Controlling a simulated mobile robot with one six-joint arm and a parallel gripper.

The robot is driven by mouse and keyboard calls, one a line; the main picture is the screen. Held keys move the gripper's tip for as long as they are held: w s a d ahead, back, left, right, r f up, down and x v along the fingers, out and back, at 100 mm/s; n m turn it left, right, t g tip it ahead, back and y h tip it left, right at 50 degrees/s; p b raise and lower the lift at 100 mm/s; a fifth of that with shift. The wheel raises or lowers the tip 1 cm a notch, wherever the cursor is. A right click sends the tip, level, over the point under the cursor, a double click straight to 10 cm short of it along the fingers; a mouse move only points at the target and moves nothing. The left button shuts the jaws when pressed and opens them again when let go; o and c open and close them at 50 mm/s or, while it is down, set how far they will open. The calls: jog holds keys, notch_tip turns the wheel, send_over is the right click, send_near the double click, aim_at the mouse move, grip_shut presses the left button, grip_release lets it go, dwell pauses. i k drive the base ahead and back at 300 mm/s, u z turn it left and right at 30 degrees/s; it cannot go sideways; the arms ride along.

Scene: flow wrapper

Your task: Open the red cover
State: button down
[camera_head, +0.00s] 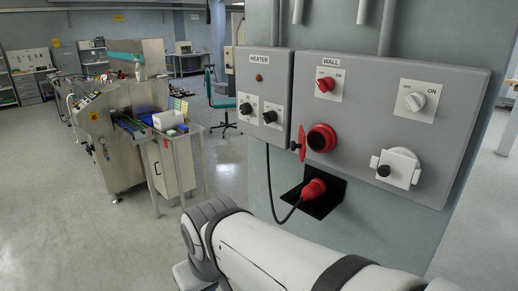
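The red cover (302,143) is on the wall panel, at the left side of the round red socket (321,138). It shows nearly edge-on, swung out to the left, with a black knob (294,146) on its outer side. The socket's dark round face is visible and uncovered. My white and grey arm crosses the bottom of the view, below the panel and apart from the cover. My gripper is not in view.
A red plug (314,189) with a black cable rests on a black holder below the socket. A white cover (397,168) with a black knob is at the right. A red switch (325,85), a white switch (415,102) and the heater box (264,95) are nearby.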

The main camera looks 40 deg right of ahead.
aim_at(301, 147)
jog(key=z, duration=1.75)
jog(key=k, duration=1)
jog(key=u, duration=0.8)
